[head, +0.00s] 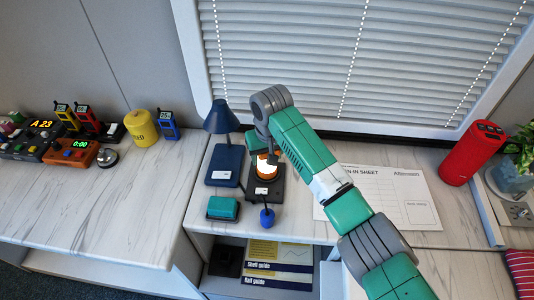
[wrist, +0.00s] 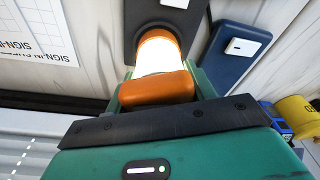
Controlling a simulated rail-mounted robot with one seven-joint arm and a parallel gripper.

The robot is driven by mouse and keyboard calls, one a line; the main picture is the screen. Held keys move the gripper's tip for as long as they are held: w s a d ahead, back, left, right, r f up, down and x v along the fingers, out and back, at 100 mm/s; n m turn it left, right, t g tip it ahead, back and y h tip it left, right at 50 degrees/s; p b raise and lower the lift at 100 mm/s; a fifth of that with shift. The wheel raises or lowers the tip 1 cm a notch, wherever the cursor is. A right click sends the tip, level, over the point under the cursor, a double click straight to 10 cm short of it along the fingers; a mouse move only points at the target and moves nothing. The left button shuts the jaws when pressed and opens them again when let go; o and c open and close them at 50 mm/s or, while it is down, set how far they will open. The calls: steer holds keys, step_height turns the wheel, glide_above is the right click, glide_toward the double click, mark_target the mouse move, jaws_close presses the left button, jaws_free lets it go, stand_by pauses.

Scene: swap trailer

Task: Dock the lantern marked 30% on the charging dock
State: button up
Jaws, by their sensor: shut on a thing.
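A glowing lantern (head: 266,164) with orange ends and a bright white middle is held upright in my gripper (wrist: 155,92). It also shows in the wrist view (wrist: 160,56). My gripper is shut on it; in the head view the jaws are mostly hidden behind my wrist. The lantern is at a dark, flat base (head: 263,196) with a white label, likely the charging dock. The base shows behind the lantern in the wrist view (wrist: 138,16). I cannot tell whether the lantern touches it. No 30% mark is readable.
A blue desk lamp (head: 221,117) with a labelled blue base (head: 223,163) stands close left of the dark base. A teal block (head: 223,208) and a small blue round thing (head: 267,219) lie in front. A sign-in sheet (head: 385,190) and red cylinder (head: 472,152) are right.

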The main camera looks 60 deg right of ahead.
steer(key=shift+f, duration=0.3)
steer(key=o, duration=0.9)
steer(key=r+p, duration=0.3)
steer(key=p, duration=0.1)
steer(key=r+p, duration=0.4)
steer(key=s+a+r+p, duration=0.1)
steer(key=r+p, duration=0.3)
steer(key=shift+a, duration=0.1)
steer(key=shift+f, duration=0.1)
